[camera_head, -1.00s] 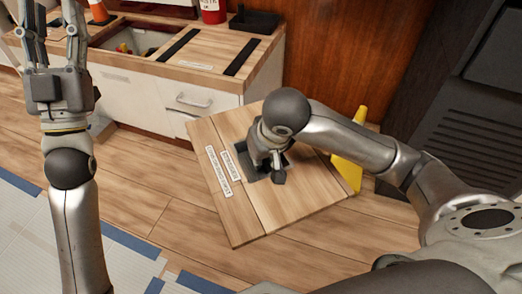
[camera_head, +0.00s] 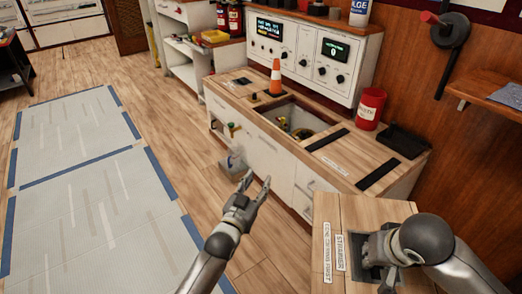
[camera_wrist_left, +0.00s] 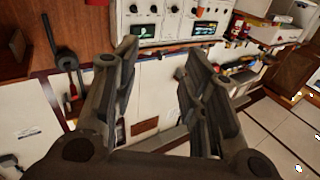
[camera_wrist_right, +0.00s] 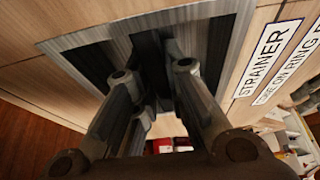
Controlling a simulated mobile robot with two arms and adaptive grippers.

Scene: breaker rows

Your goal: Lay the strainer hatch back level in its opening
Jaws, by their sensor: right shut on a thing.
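The strainer hatch (camera_head: 372,212) is a square wooden panel with a "STRAINER" label (camera_head: 341,252) and a dark recessed grip. It is at the lower right of the head view, off the counter. My right gripper (camera_wrist_right: 152,78) is shut in the recess on the hatch's grip; its fingertips are partly hidden in the head view. The rectangular opening (camera_head: 291,104) in the wooden counter lies uncovered, with pipe-like parts inside. My left gripper (camera_head: 257,184) is open and empty in front of the cabinet; its spread fingers show in the left wrist view (camera_wrist_left: 155,70).
An orange cone (camera_head: 276,78) stands at the opening's back left. A red canister (camera_head: 370,108) and a black tray (camera_head: 404,141) stand right of it. Black strips (camera_head: 327,140) lie on the counter. A control panel (camera_head: 300,50) rises behind. Floor at left is clear.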

